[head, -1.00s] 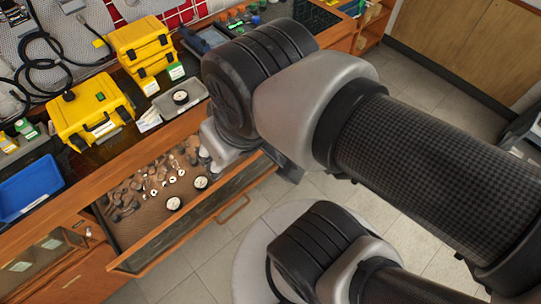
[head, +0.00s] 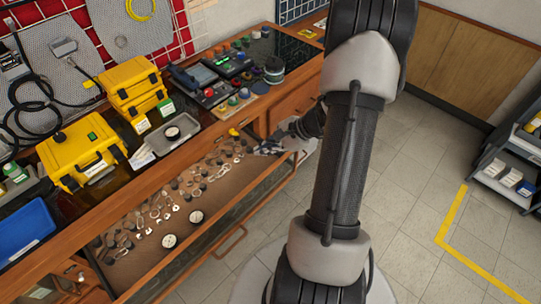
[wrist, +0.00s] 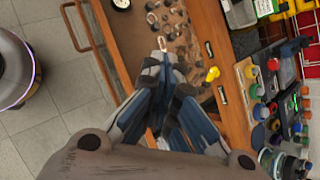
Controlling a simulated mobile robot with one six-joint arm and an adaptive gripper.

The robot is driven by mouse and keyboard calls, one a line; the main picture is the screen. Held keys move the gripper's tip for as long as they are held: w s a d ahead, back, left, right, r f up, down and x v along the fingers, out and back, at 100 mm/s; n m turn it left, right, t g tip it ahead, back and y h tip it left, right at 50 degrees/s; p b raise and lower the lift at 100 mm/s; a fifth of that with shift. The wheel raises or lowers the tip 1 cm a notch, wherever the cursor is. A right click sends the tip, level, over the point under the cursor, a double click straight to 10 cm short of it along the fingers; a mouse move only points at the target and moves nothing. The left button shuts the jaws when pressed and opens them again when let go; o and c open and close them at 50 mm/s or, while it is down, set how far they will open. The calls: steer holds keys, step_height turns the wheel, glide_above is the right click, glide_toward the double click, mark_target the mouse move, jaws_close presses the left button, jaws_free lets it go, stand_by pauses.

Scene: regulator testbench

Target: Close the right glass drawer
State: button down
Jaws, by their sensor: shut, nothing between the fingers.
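The right glass drawer (head: 150,250) is pulled out from the wooden bench. It has a glass front, a wooden rim and a bar handle (head: 230,242). Small metal parts and round white-faced gauges lie inside it. My gripper (head: 262,149) is at the drawer's right end, over or just inside it; I cannot tell if it touches. In the wrist view, my gripper (wrist: 164,56) has its fingers together and holds nothing. The drawer's front rim (wrist: 106,42) and handle (wrist: 75,26) lie to the left of the fingers there.
Yellow cases (head: 82,151), a blue bin (head: 26,226) and a grey tray (head: 172,134) with a gauge stand on the bench. Coloured caps and devices (head: 240,97) stand behind my gripper. The tiled floor (head: 400,220) in front is open. A cart (head: 510,170) stands at the right.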

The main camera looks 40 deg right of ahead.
steer(key=s+d+f+m+t+h, duration=0.1)
steer(key=s+d+f+m+h, duration=0.1)
steer(key=s+d+f+m, duration=0.35)
steer(key=s+d+f+m+t+h, duration=0.1)
steer(key=s+d+f+m, duration=0.15)
steer(key=f, duration=0.65)
steer(key=s+d+f+m+h, duration=0.25)
steer(key=s+f+m, duration=0.2)
steer(key=f, duration=0.25)
steer(key=b, duration=0.3)
glide_toward(281, 178)
steer(key=shift+y, duration=0.45)
steer(key=shift+d+x, duration=0.15)
steer(key=shift+x, duration=1.05)
steer(key=shift+d+x, duration=0.1)
steer(key=shift+x, duration=1.15)
steer(key=shift+s+f, duration=0.1)
steer(key=shift+s, duration=0.05)
